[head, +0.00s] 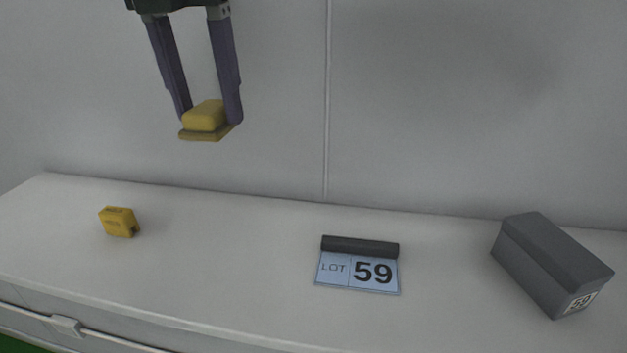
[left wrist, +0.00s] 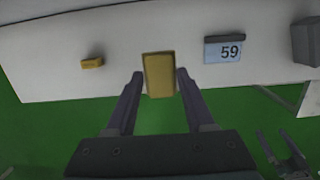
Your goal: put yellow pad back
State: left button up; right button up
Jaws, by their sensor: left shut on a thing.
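A yellow pad (head: 205,117) with a flat, wider base is held between the fingers of my left gripper (head: 212,114), raised above the table. In the left wrist view the pad (left wrist: 159,75) shows between the two fingertips (left wrist: 159,78). A second, smaller yellow block (head: 119,222) with dark marks lies on the left part of the table; it also shows in the left wrist view (left wrist: 92,63). My right gripper (left wrist: 284,150) is in the lower right corner of the left wrist view, its two fingers apart with nothing seen between them.
A dark grey box (head: 552,262) labelled 59 lies at the right. The white table (head: 230,250) is clear between them. A pale wall (head: 430,110) rises behind.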

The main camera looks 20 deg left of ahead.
aim_at(237, 248)
pick_arm(q)
notch_tip(237, 248, down, 17)
jog(key=shift+r+b, duration=0.1)
jog(key=shift+b, duration=0.2)
jog(key=o, duration=1.2)
